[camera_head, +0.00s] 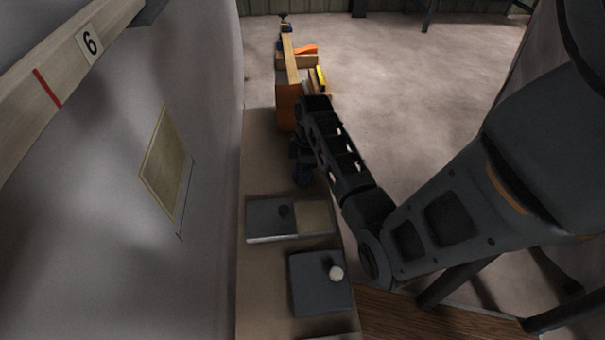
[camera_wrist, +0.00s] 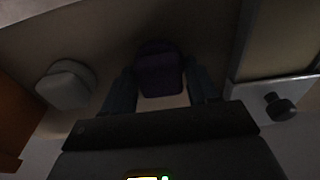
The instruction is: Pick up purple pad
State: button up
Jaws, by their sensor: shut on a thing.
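The purple pad (camera_wrist: 160,70) shows dark in the middle of the wrist view, between the two fingers of my gripper (camera_wrist: 161,90). A finger stands on each side of it and the jaws are shut on it. A pale strip shows just below the pad in that view. In the head view my gripper (camera_head: 302,172) is low over the far part of the narrow bench (camera_head: 265,170). Its fingertips are small and dark there, and the pad cannot be told apart from them. Whether the pad touches the bench is not clear.
A tray (camera_head: 272,239) with a dark half, a tan half and a black knob lies nearer on the bench. A dark block (camera_head: 320,285) with a white knob is nearer still. A wooden toolbox (camera_head: 287,107) stands beyond. A pale block (camera_wrist: 66,84) lies left of the gripper.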

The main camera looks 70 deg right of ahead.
jog(key=shift+r, duration=0.45)
jog(key=r, duration=0.3)
jog(key=shift+s+d+r+p, duration=0.2)
jog(key=shift+s+r+p, duration=0.1)
jog(key=shift+r, duration=0.1)
jog(key=s+d+r, duration=0.5)
jog(key=s+r, duration=0.1)
jog(key=s, duration=0.3)
jog(key=shift+s+r, duration=0.15)
jog(key=shift+s, duration=0.25)
